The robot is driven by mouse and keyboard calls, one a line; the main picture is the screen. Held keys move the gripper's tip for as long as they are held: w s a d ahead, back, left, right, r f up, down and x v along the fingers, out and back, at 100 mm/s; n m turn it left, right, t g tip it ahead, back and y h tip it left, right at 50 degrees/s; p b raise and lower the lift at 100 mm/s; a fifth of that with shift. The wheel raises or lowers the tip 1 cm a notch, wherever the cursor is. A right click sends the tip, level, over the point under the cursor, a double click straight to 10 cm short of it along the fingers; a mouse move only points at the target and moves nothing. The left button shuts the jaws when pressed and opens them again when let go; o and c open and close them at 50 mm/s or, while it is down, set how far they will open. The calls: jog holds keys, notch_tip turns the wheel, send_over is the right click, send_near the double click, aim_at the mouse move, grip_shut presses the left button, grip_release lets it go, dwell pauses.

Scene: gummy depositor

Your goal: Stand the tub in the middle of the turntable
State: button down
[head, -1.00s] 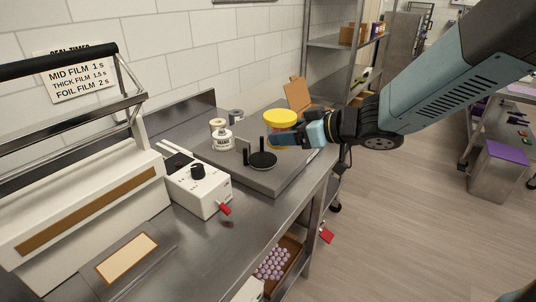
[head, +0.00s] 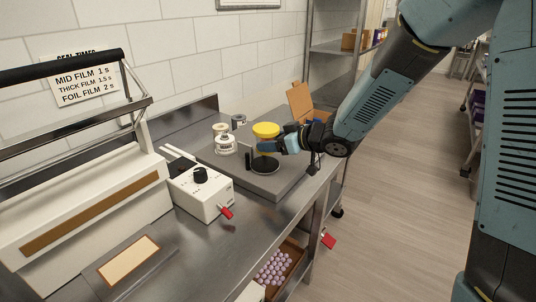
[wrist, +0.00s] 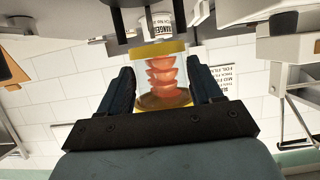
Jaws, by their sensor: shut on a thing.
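The tub (head: 266,130) has a yellow lid and clear walls with orange-red pieces inside. My gripper (head: 272,146) is shut on its sides, and the fingers and wrist partly hide its body in the head view. In the wrist view the tub (wrist: 163,75) stands between the two fingers (wrist: 163,88), one pressed on each side. The turntable (head: 264,166) is a small black disc on a grey plate, with dark posts close by. The tub appears upright just behind or above the disc; I cannot tell its height over it.
White labelled jars (head: 225,144) stand left of the tub on the grey plate (head: 288,180). A white control box (head: 201,192) with a black knob is nearer, left of the plate. An open cardboard box (head: 301,102) stands behind. The plate's front right is bare.

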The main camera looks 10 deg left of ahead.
jog(key=shift+w+a+f, duration=0.25)
jog(key=shift+w+f, duration=0.15)
jog(key=shift+f, duration=0.15)
jog(key=shift+w+a+f, duration=0.25)
jog(key=shift+w+f, duration=0.15)
jog(key=shift+f, duration=1.7)
jog(key=shift+f, duration=0.1)
jog(key=shift+c, duration=0.9)
grip_release()
jog(key=v, duration=1.2)
